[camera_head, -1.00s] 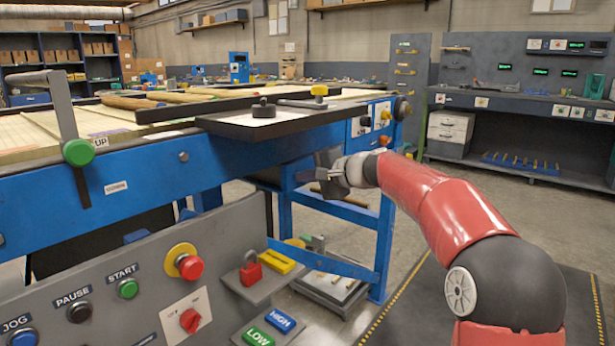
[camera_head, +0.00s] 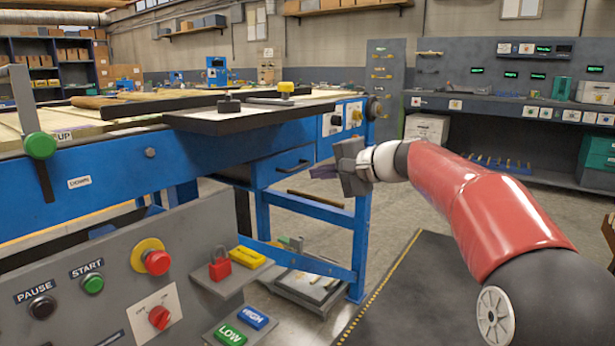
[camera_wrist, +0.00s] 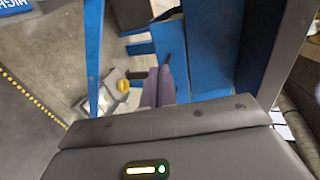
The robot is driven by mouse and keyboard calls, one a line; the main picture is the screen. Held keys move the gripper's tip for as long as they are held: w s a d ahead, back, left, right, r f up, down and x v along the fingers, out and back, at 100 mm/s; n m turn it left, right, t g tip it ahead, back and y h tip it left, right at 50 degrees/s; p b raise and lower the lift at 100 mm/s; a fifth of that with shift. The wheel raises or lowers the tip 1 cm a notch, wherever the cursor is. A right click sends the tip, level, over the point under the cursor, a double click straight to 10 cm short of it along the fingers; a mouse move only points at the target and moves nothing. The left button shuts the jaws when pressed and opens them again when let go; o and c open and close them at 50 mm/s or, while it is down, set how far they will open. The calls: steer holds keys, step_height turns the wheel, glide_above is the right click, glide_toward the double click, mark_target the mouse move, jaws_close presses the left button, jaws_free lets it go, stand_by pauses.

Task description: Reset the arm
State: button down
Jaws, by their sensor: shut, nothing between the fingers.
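My red arm reaches in from the right in the head view. My gripper (camera_head: 328,171) is in front of the blue bench frame (camera_head: 312,202), to the right of the blue drawer (camera_head: 286,166). Its fingers are together with nothing between them. In the wrist view my gripper's fingertips (camera_wrist: 159,75) show as two dark purple-grey fingers side by side, above the blue frame and the floor. I cannot tell from these views how far the gripper is from the frame.
A grey control panel (camera_head: 110,260) with buttons stands at the lower left. A red padlock (camera_head: 220,266) and a yellow block (camera_head: 247,257) sit on its side shelf. A low grey cart (camera_head: 305,287) stands under the bench. Clear floor and a dark mat (camera_head: 410,290) lie to the right.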

steer(key=s+d+f+n+g+h, duration=0.1)
steer(key=s+d+f+h, duration=0.3)
steer(key=s, duration=0.8)
steer(key=s+d+f+n+g+h+p, duration=0.1)
steer(key=s+d+f+n+h, duration=0.2)
steer(key=s+f, duration=0.6)
steer(key=s+d+f+n+h+p, duration=0.1)
steer(key=s+d+f+n+h, duration=0.2)
steer(key=s, duration=1.3)
step_height(320, 180, down, 4)
steer(key=shift+s+d+r+g+h, duration=0.15)
steer(key=shift+d+g+h, duration=0.25)
steer(key=shift+d+h, duration=0.45)
steer(key=shift+a, duration=0.1)
